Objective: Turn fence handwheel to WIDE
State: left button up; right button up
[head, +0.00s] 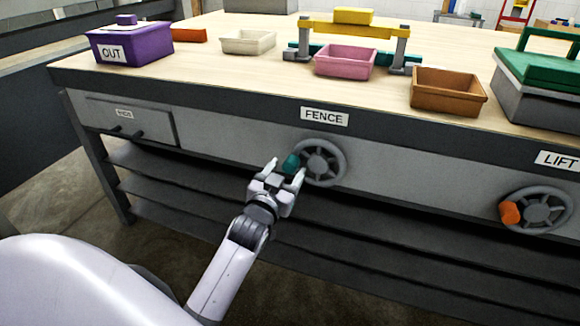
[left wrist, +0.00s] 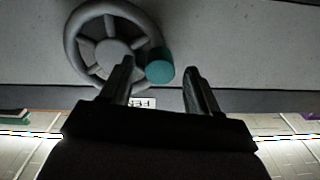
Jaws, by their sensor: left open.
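The fence handwheel (head: 330,158) is a grey spoked wheel on the bench's front, below the FENCE label (head: 324,116). Its teal knob (head: 291,163) sits at the wheel's left side in the head view. My left gripper (head: 286,169) is open, with one finger on each side of the knob. In the left wrist view, the handwheel (left wrist: 108,47) is at the upper left and the knob (left wrist: 160,66) shows between the spread fingers (left wrist: 158,78). Contact with the knob cannot be told. No WIDE mark is legible. My right gripper is not in view.
A second handwheel (head: 541,211) with an orange knob is at the right under the LIFT label (head: 560,160). A drawer (head: 130,121) is at the left. The benchtop holds a purple OUT box (head: 130,46), a pink bin (head: 345,62) and a brown bin (head: 447,92). Open shelves lie below.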

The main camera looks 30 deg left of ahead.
pick_arm(q)
jog(key=shift+w, duration=0.25)
grip_shut()
jog(key=shift+r, duration=0.1)
